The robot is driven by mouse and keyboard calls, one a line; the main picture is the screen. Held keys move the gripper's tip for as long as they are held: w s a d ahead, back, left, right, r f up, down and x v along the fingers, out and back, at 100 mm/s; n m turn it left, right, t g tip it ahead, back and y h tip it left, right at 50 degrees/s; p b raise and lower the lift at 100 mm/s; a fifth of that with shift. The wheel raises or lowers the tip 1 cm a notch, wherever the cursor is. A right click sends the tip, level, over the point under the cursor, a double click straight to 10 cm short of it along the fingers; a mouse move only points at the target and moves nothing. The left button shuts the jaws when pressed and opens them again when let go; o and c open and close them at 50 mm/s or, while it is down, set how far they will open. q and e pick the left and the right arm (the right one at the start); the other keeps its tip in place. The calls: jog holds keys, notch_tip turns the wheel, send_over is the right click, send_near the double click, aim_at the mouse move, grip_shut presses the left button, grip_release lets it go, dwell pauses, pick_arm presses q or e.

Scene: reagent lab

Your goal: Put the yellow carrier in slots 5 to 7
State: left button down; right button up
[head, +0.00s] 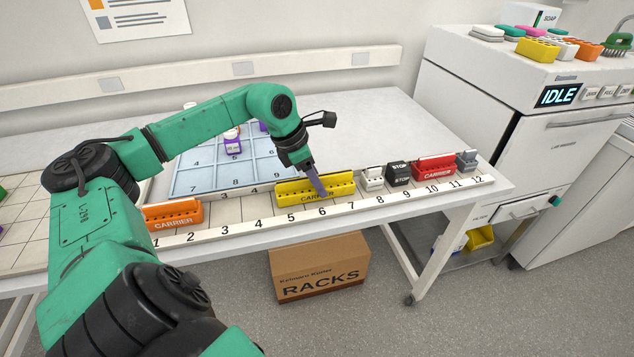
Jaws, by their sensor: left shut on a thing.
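The yellow carrier (288,194) is a long block with a row of holes along its top. It is at the front of the bench, behind the numbers 5, 6 and 7 on the numbered strip (240,222). My left gripper (319,187) comes down on it from above and is shut on it near its middle, hiding part of its label. The carrier looks level and in line with the strip. I cannot tell whether its underside is fully down in the slots. My right gripper is not in view.
An orange carrier (173,216) stands behind 1 and 2. To the right are a white block (372,178), a black STOP block (398,174), a red carrier (434,167) and a grey block (466,160). Slots 3 and 4 look empty. A blue numbered grid (207,180) lies behind.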

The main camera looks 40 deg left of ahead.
pick_arm(q)
jog(key=shift+w, duration=0.15)
jog(key=shift+d+f, duration=0.1)
jog(key=c, duration=0.6)
grip_release()
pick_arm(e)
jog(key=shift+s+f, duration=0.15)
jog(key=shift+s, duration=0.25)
